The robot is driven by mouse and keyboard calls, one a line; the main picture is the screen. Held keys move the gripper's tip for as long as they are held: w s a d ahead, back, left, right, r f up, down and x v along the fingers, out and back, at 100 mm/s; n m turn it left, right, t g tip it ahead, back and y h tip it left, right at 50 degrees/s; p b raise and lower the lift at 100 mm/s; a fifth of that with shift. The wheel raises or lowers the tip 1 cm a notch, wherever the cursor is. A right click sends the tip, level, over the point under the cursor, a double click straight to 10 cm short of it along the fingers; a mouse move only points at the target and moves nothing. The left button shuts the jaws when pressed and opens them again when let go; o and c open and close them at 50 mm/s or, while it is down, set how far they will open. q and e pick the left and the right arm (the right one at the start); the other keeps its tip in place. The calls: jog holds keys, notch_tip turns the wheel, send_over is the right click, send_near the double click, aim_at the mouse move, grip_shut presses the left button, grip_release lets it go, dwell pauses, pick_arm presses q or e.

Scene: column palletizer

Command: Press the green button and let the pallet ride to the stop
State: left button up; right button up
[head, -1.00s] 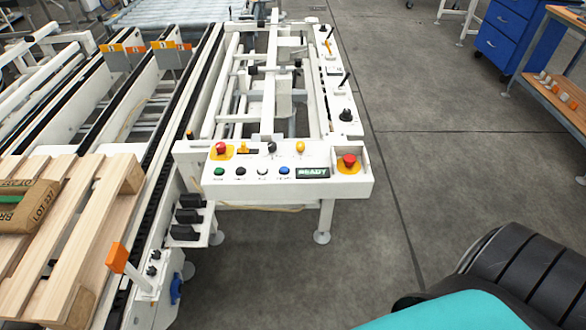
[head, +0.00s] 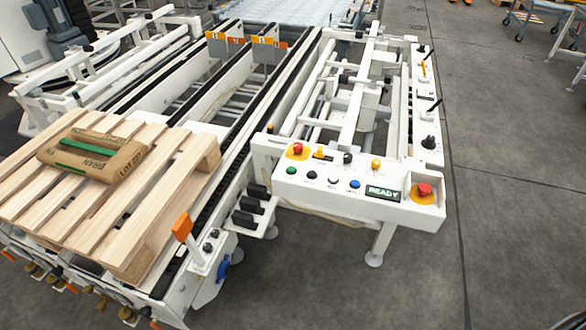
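The green button (head: 290,171) is at the left end of the front row on the white control panel (head: 330,196). The panel's small display (head: 383,193) reads READY. The wooden pallet (head: 190,160) lies on the conveyor (head: 262,120) at the left, with a brown sack (head: 97,155) labelled BRAN, LOT 227 on it. Plates with yellow and orange marks (head: 266,42) stand at the far end of the conveyor lanes. Neither of my grippers is in view.
Red buttons on yellow bases sit at the panel's left (head: 297,150) and right (head: 424,191). An orange-topped post (head: 182,227) stands at the conveyor's near side. Grey floor (head: 510,200) is open to the right.

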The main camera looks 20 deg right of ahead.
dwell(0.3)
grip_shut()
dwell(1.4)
